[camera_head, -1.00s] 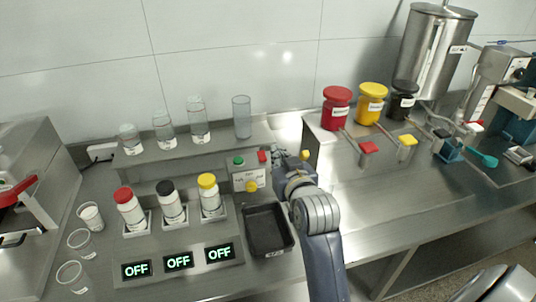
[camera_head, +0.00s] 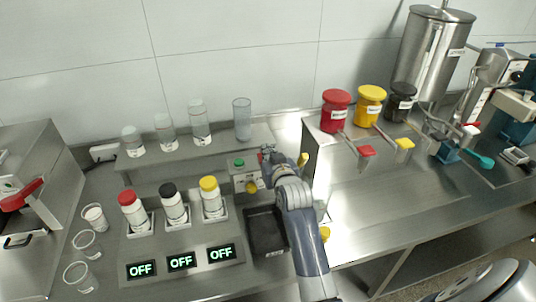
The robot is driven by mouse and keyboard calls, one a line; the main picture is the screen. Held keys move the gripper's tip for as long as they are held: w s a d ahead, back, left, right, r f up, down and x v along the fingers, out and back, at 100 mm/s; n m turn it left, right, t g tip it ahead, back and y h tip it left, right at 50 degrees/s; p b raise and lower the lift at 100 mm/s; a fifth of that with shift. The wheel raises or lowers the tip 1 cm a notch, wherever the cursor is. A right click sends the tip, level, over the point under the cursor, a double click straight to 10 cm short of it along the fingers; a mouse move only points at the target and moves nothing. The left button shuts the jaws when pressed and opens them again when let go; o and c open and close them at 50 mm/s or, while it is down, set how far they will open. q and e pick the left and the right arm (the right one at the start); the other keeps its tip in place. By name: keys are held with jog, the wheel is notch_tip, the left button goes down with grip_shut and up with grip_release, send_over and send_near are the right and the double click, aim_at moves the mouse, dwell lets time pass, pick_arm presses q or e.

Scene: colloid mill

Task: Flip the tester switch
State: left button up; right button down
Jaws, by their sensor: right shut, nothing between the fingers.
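The tester (camera_head: 190,241) is a metal stand on the counter with three displays that read OFF (camera_head: 181,262). Behind it is a small control box (camera_head: 240,181) with a green button (camera_head: 239,163) on top and a yellow knob (camera_head: 252,187) on its front. A red part on the box's right top is mostly hidden by my right gripper (camera_head: 267,156). The right gripper is shut and empty, with its tips at the box's upper right; I cannot tell whether they touch it. My left gripper is not in view.
Bottles with red, black and yellow caps (camera_head: 211,198) stand in the tester. A black tray (camera_head: 262,238) lies beside it, partly under my right arm. Glass vessels (camera_head: 242,118) stand on the shelf behind. Plastic cups (camera_head: 94,216) are at left.

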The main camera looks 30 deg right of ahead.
jog(key=shift+f, duration=0.55)
